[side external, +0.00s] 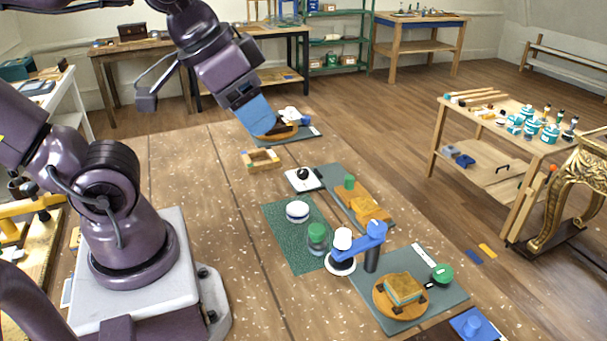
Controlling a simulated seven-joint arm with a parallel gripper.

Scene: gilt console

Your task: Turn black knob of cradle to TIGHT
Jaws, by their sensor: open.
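My gripper (262,122), with blue fingers, points down at the far end of the wooden table. It is open; the gap between the fingers is hard to see from this side. It is over or beside a round wooden piece (284,137) on a dark mat, partly hidden by the fingers; I cannot tell whether they touch. A black knob (303,173) sits on a white plate nearer the camera, apart from the gripper. I cannot tell which fixture is the cradle, and no TIGHT marking is readable.
A wooden frame (262,160) lies near the gripper. Nearer stand a green-lidded jar (318,236), a white round container (297,211), a blue-armed stand (371,242) and a wooden disc (383,305) beside a green knob (442,273). The left middle of the table is clear.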

